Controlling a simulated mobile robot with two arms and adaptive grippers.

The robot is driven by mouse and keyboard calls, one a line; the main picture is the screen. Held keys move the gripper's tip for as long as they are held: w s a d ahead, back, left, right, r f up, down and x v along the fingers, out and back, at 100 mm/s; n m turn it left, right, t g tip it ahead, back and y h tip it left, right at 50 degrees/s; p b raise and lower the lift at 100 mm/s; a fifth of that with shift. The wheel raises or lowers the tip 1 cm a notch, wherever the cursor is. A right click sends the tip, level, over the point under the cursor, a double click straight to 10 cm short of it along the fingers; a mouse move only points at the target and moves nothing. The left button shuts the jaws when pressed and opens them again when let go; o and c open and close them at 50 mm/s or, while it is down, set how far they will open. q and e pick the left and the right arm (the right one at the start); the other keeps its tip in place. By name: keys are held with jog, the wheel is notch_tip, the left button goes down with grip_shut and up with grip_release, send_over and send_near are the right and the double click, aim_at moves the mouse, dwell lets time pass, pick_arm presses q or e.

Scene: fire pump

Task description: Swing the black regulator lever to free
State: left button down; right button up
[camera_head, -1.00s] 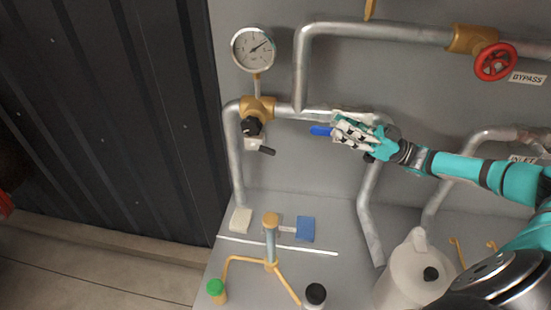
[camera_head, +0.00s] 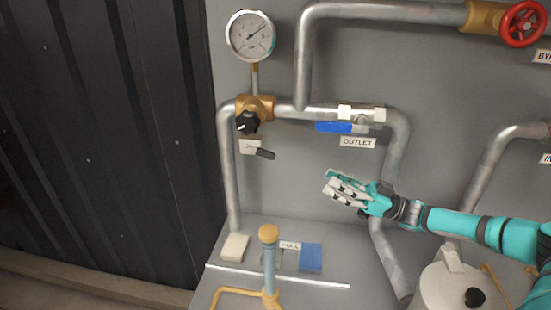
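The plate sits below a black knob (camera_head: 247,123) on the brass regulator body (camera_head: 258,106), under a round gauge (camera_head: 251,37). My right gripper (camera_head: 338,189) is to the right of and lower than the black lever, well apart from it. Its pale fingers point left and look close together; whether they are shut is unclear. It touches no lever. My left gripper is not in view.
A blue lever (camera_head: 333,127) lies along the pipe above the OUTLET label (camera_head: 357,142). A red valve wheel (camera_head: 523,23) is at upper right. A blue block (camera_head: 311,257), a pale block (camera_head: 234,247) and a grey jug (camera_head: 452,285) stand below. Wall between black lever and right gripper is clear.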

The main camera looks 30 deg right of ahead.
aim_at(275, 154)
jog(key=p+x, duration=0.5)
jog(key=x, duration=1)
jog(key=shift+w+a, duration=0.2)
jog(key=shift+a, duration=0.05)
grip_shut()
jog(key=shift+r, duration=0.1)
